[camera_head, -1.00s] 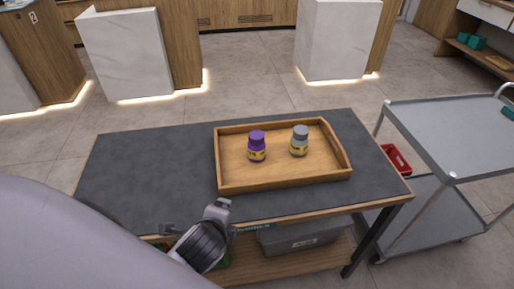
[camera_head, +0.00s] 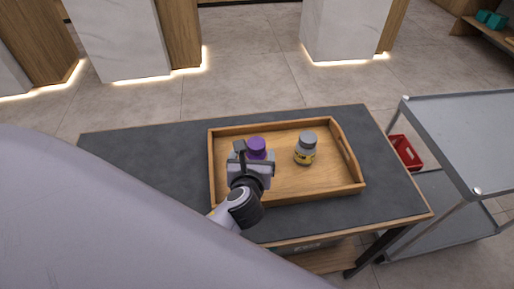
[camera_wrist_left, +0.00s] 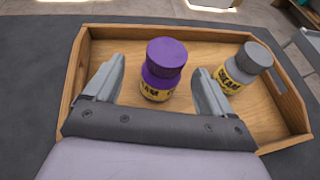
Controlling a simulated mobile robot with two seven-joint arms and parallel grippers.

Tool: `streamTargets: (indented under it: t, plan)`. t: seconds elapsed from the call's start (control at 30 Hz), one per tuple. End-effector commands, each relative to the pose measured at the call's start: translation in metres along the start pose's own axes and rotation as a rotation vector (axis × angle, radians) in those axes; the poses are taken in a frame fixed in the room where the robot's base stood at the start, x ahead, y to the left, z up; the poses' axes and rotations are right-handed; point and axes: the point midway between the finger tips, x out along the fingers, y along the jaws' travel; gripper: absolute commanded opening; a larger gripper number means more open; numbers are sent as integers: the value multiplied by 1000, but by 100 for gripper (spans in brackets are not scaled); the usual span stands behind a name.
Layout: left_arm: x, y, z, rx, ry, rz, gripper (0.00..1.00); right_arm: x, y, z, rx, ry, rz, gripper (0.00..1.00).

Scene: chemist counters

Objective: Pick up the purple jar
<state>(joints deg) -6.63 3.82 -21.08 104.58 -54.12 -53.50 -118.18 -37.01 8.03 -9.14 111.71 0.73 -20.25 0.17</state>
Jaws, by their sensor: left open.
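The purple jar (camera_head: 257,146) stands upright in the wooden tray (camera_head: 288,197), its lower part hidden by my gripper in the head view. In the left wrist view the purple jar (camera_wrist_left: 165,66) has a yellow label and stands just beyond and between the two fingertips. My left gripper (camera_head: 252,160) is open and empty, over the near left part of the tray; its spread fingers show in the left wrist view (camera_wrist_left: 158,80). My right gripper is not in view.
A grey jar (camera_head: 306,148) with a yellow label stands to the right of the purple jar in the same tray. The tray's raised walls surround both. The dark tabletop (camera_head: 130,160) is clear to the left. A metal cart (camera_head: 460,130) stands at the right.

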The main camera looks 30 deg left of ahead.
Motion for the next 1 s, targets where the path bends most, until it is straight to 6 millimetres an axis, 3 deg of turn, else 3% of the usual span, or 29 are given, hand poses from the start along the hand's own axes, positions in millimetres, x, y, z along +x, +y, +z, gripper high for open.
streamTargets:
  t: [0.6,0.9,0.97,1.0]
  plan:
    - [64,-6,1,-2,0,2,84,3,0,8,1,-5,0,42]
    - [68,-6,1,-3,1,1,84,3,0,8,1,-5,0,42]
    - [68,-6,1,-3,1,1,68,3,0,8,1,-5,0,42]
    - [68,-6,1,-3,1,1,55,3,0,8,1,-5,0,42]
